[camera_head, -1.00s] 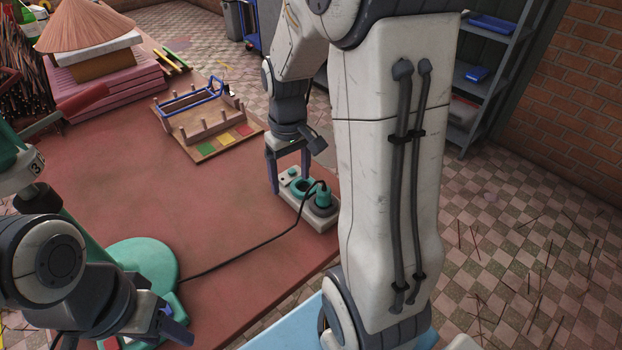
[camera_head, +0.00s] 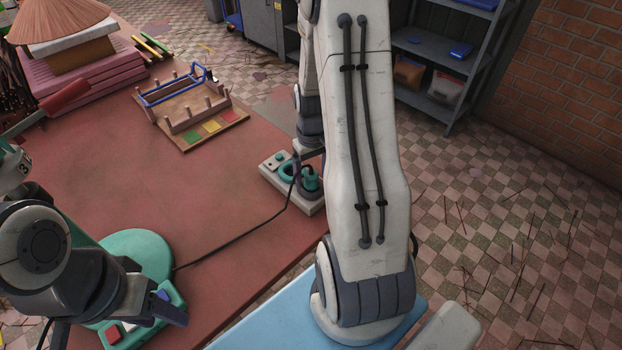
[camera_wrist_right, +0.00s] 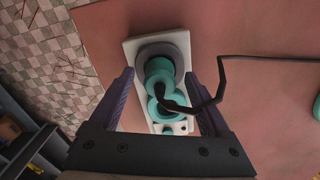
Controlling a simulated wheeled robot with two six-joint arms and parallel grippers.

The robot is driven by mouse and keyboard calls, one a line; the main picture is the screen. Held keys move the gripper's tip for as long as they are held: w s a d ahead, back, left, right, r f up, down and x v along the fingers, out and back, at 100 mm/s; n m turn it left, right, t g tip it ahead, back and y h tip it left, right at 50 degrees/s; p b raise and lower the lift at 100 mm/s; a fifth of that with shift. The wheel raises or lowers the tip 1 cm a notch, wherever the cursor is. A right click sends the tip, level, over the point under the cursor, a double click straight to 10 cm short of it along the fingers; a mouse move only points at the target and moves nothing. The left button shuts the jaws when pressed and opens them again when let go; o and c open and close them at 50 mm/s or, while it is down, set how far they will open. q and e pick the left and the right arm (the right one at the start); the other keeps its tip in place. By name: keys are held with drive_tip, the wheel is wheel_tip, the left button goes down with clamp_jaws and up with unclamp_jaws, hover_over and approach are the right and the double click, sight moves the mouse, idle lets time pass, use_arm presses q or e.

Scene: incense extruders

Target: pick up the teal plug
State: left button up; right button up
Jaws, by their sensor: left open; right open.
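The teal plug (camera_head: 311,181) stands in the dark round socket at the near end of a pale block (camera_head: 273,166), with a black cord running from it. In the right wrist view the teal plug (camera_wrist_right: 159,72) sits in front of the grey round socket (camera_wrist_right: 172,42), beside a teal ring on the same block. My right gripper (camera_wrist_right: 162,74) is open, its two fingers on either side of the plug, not closed on it. In the head view it is mostly hidden behind my right arm. My left gripper (camera_head: 172,306) is open and empty near the green base (camera_head: 137,252).
The black cord (camera_head: 235,246) crosses the red table to the green base. A wooden rack (camera_head: 190,112) with pegs and coloured squares stands behind the block. Pink slabs (camera_head: 85,82) are at back left. The middle of the table is clear.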

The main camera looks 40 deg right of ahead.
drive_tip(key=shift+f, duration=0.75)
drive_tip(key=c, duration=1.3)
drive_tip(key=shift+r, duration=0.1)
